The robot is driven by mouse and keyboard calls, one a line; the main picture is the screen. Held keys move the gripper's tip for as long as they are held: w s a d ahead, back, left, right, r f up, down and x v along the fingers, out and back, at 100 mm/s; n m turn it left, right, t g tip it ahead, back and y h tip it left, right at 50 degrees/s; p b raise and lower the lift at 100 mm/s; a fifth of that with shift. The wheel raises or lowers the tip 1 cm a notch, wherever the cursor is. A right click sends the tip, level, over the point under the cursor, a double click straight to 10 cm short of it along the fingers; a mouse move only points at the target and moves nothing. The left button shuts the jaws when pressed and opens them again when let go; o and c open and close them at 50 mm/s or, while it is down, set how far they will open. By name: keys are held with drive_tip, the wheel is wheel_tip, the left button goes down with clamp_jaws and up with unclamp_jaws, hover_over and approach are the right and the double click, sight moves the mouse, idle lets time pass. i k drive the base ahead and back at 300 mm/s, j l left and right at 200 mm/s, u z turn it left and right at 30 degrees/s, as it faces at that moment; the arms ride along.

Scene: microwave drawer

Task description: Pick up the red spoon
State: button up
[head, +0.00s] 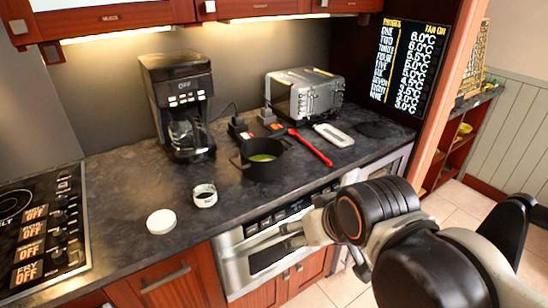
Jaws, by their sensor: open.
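The red spoon (310,147) lies on the dark countertop (225,225), to the right of a black pot and in front of the toaster. It runs slantwise, with its near end toward the counter's front right. My gripper (256,252) is open and empty in front of the counter's front edge, by the steel microwave drawer. It is below and to the left of the spoon in the picture, well apart from it. No part of the spoon looks covered by my arm.
A black pot (262,168) with green contents stands left of the spoon. A white-framed flat item (333,134) lies close on its right. The toaster (304,94), coffee maker (178,100), small open jar (205,196) and white lid (161,221) are also on the counter.

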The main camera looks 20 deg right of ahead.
sight(292, 132)
drive_tip(key=i+l, duration=0.2)
drive_tip(key=l, duration=0.2)
drive_tip(key=i+l, duration=0.2)
drive_tip(key=l, duration=0.15)
drive_tip(key=i+l, duration=0.25)
drive_tip(key=l, duration=0.15)
drive_tip(key=i+l, duration=0.2)
drive_tip(key=l, duration=0.2)
drive_tip(key=i+l, duration=0.2)
drive_tip(key=l, duration=0.2)
